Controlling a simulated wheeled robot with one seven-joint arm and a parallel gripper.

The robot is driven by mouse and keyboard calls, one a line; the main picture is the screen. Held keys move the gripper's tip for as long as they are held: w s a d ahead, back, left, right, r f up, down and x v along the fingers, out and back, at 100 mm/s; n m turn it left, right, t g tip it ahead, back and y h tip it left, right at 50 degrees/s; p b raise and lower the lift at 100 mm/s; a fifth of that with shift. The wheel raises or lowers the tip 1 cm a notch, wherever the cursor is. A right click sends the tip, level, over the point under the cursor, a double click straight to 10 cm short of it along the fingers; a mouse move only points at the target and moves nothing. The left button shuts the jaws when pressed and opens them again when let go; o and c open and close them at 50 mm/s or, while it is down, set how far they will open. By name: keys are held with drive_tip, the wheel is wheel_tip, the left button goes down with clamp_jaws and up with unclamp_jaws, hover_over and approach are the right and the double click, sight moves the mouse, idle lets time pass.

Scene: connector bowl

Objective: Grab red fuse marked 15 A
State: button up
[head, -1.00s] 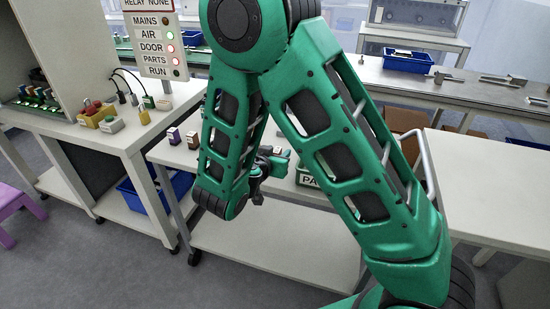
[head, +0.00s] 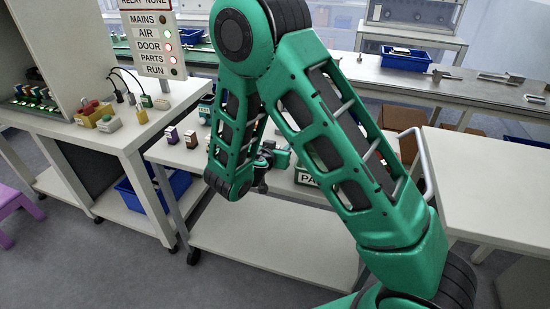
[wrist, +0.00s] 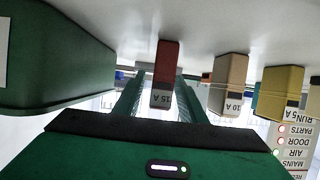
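The red fuse (wrist: 167,62) marked 15 A stands on the pale table top in the wrist view, which shows the scene upside down. My gripper (wrist: 160,92) is open, with one green finger on each side of the fuse. A narrow gap shows at the left finger; contact at the right finger cannot be told. In the head view my gripper (head: 268,165) is low over the small table, mostly hidden behind my arm. The red fuse cannot be made out there.
A tan fuse (wrist: 230,80) marked 10 A and a yellow fuse (wrist: 280,90) stand in a row beside the red one. A large green container (wrist: 50,60) is close on the other side. In the head view a purple fuse (head: 172,135) and a brown one (head: 191,139) stand left of my arm.

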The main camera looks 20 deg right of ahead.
clamp_jaws()
drive_tip(key=shift+r, duration=0.1)
